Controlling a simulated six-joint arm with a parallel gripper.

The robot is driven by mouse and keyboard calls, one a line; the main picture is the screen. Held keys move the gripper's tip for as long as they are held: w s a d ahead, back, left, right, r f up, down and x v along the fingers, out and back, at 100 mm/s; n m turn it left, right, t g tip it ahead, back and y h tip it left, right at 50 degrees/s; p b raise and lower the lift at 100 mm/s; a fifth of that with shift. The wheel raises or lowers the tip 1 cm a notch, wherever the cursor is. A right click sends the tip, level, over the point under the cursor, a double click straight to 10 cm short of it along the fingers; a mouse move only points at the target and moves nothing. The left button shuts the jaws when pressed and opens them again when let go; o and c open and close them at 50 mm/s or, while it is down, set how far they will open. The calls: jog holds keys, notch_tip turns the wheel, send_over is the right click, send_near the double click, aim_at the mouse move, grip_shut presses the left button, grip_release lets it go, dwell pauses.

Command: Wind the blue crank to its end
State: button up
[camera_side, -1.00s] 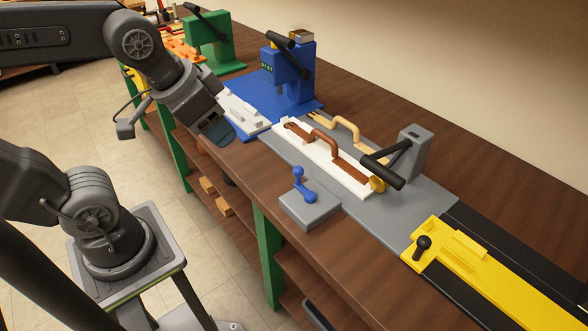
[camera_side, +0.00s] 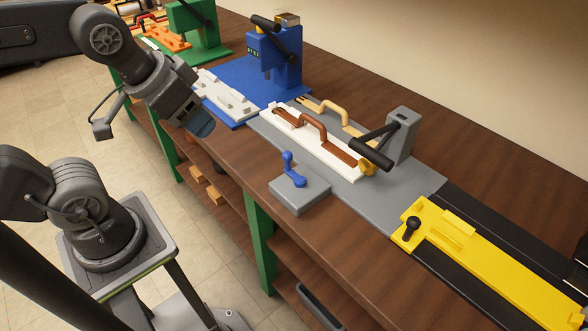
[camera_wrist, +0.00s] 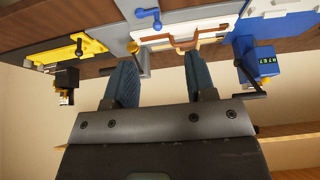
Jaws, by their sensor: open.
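The blue crank (camera_side: 290,168) stands on a small grey block (camera_side: 300,199) near the front edge of the bench. Its knob points up, and a short arm joins it to the pivot. In the wrist view the crank (camera_wrist: 148,18) shows at the top, beyond my fingertips. My gripper (camera_side: 203,124) is left of the crank in the side view, by the bench's front edge and clear of the crank. In the wrist view my gripper (camera_wrist: 160,68) has its two fingers spread, with nothing held between them.
A white plate with a brown handle (camera_side: 313,120) lies behind the crank on a grey base. A grey post with a black lever (camera_side: 370,153) stands right of it. A blue press (camera_side: 275,55) is at the back, and a yellow slide (camera_side: 470,265) at the right.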

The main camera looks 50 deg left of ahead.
jog(key=w+m+g, duration=0.3)
jog(key=w, duration=0.7)
jog(key=m+g, duration=0.2)
jog(key=g, duration=0.1)
send_over(286, 153)
notch_tip(286, 153, down, 3)
notch_tip(286, 153, down, 14)
jog(key=shift+w+r, duration=0.1)
jog(key=shift+r, duration=0.05)
jog(key=shift+c, duration=0.4)
jog(key=c, duration=0.9)
jog(key=shift+o, duration=0.2)
